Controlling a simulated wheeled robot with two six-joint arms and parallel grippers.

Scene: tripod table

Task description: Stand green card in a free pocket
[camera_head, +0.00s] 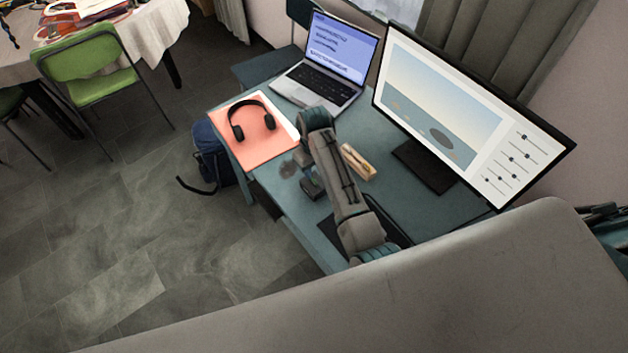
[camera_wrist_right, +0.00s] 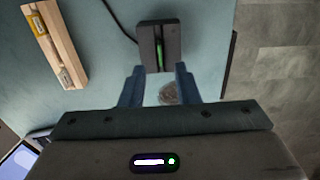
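The green card (camera_wrist_right: 159,50) stands in the slot of a small dark block (camera_wrist_right: 148,32) in the right wrist view; only a narrow green strip shows. The dark block also shows in the head view (camera_head: 312,187), partly behind my arm. A light wooden holder (camera_wrist_right: 64,48) lies to the left, with a yellowish and a whitish item in it; it also shows in the head view (camera_head: 359,161). Its free pockets cannot be made out. My right gripper (camera_wrist_right: 158,72) is open and empty, its fingertips just short of the block, in line with the card. My left gripper is not in view.
A round greyish object (camera_wrist_right: 169,93) shows between my right fingers. On the desk are a laptop (camera_head: 325,75), black headphones (camera_head: 252,122) on a coral folder (camera_head: 262,148), and a large monitor (camera_head: 455,110). A dark cable (camera_wrist_right: 119,22) runs to the block.

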